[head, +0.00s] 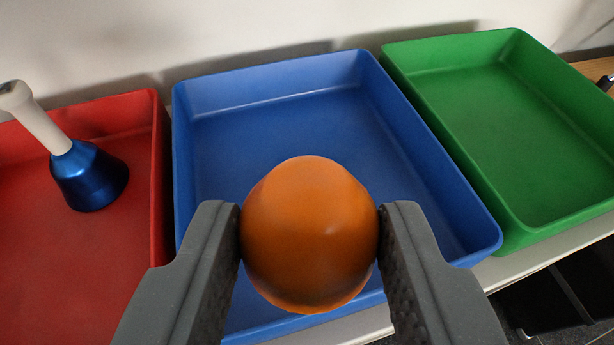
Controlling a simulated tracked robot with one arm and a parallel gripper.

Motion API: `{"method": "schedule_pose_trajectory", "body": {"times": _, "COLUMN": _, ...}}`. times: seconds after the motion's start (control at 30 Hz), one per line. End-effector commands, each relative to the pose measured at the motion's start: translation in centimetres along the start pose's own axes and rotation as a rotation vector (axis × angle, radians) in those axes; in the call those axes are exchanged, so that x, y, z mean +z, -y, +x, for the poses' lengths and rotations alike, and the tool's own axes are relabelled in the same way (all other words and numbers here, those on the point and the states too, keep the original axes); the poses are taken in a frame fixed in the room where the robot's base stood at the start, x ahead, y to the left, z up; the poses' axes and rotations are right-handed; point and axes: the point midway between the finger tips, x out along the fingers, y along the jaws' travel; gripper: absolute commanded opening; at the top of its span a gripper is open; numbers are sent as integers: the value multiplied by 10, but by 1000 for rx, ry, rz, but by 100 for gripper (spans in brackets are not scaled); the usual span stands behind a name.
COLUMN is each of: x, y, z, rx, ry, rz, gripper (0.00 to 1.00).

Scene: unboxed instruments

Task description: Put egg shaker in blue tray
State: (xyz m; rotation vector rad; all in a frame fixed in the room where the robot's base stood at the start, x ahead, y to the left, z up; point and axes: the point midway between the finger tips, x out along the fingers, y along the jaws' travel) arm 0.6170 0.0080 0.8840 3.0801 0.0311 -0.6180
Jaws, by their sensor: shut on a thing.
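An orange egg shaker (310,235) is held between the two dark grey fingers of my gripper (310,230), which is shut on it. The blue tray (270,130) lies behind and below the shaker in the middle of the head view. The shaker and fingers cover the tray's near part and part of its front wall. The visible floor of the blue tray is empty. I cannot tell exactly how high the shaker is above the tray.
A red tray (40,260) on the left holds a blue handbell (90,175) with a white handle. An empty green tray (500,120) stands on the right. A pale wall (230,30) rises behind the trays. A light table edge (540,258) shows at the lower right.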

Motion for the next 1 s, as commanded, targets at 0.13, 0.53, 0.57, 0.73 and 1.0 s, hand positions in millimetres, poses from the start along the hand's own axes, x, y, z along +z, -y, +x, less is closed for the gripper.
{"method": "schedule_pose_trajectory", "body": {"times": 0.13, "x": 19, "y": -1, "z": 6, "rx": -62, "ry": -1, "rz": -11, "gripper": 15}}
{"method": "schedule_pose_trajectory", "body": {"times": 0.53, "x": 57, "y": -2, "z": 2, "rx": -252, "ry": -4, "rz": -101, "gripper": 15}}
{"method": "schedule_pose_trajectory", "body": {"times": 0.57, "x": 58, "y": -2, "z": 2, "rx": -258, "ry": -4, "rz": -106, "gripper": 15}}
{"method": "schedule_pose_trajectory", "body": {"times": 0.73, "x": 57, "y": -3, "z": 2, "rx": -273, "ry": 1, "rz": -117, "gripper": 15}}
{"method": "schedule_pose_trajectory", "body": {"times": 1.0, "x": 50, "y": -3, "z": 12, "rx": -271, "ry": 5, "rz": -114, "gripper": 15}}
